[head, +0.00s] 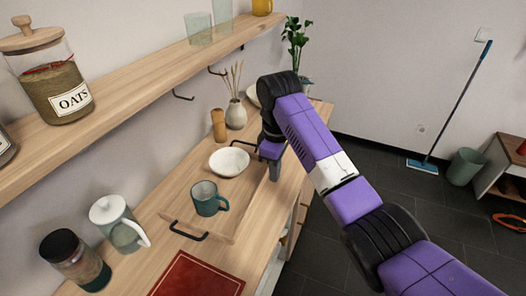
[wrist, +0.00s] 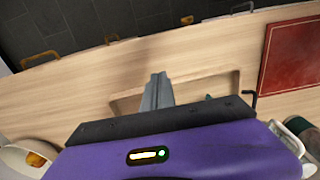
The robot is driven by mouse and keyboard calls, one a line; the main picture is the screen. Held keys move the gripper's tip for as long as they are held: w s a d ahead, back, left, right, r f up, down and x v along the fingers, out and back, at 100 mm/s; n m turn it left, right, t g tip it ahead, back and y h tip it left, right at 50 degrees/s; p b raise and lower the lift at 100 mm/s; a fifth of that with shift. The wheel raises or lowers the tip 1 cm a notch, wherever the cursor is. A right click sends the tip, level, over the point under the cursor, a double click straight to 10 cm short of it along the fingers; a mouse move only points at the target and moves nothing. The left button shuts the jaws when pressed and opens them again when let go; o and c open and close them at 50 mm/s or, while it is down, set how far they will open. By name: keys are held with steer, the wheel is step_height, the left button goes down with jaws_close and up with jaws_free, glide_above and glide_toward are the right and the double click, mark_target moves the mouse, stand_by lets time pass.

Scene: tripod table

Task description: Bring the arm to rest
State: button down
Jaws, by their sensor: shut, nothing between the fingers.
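My arm reaches from the lower right of the head view over the wooden counter. My gripper (head: 274,172) points down beside the right edge of the wooden tray (head: 178,212), close to the white bowl (head: 229,162). In the wrist view the fingers (wrist: 158,90) are together and empty, above the counter. The tray holds the bowl and a teal mug (head: 208,199). I cannot tell whether the fingertips touch anything.
A red board (head: 198,276) lies at the counter's near end. A white-lidded jug (head: 118,224) and a dark-lidded jar (head: 75,259) stand to the left. A vase (head: 235,114) stands behind the bowl. A shelf (head: 150,78) overhangs the counter.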

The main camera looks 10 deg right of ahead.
steer(key=w+a+r+m+t+y, duration=0.35)
steer(key=w+a+t, duration=0.35)
steer(key=w+t, duration=0.25)
steer(key=s+d+f+m+t+h, duration=0.1)
steer(key=s+d, duration=0.3)
steer(key=s, duration=1.5)
steer(key=s+d+f+m+t+h, duration=0.1)
steer(key=s+d+m, duration=0.3)
steer(key=s, duration=1.5)
steer(key=s+d+f+m+t+h, duration=0.1)
steer(key=s+d+m+t, duration=0.1)
steer(key=s, duration=1.7)
steer(key=d+t, duration=0.1)
steer(key=d, duration=0.1)
steer(key=shift+s+d, duration=0.35)
steer(key=shift+d, duration=0.05)
steer(key=shift+m+h, duration=0.25)
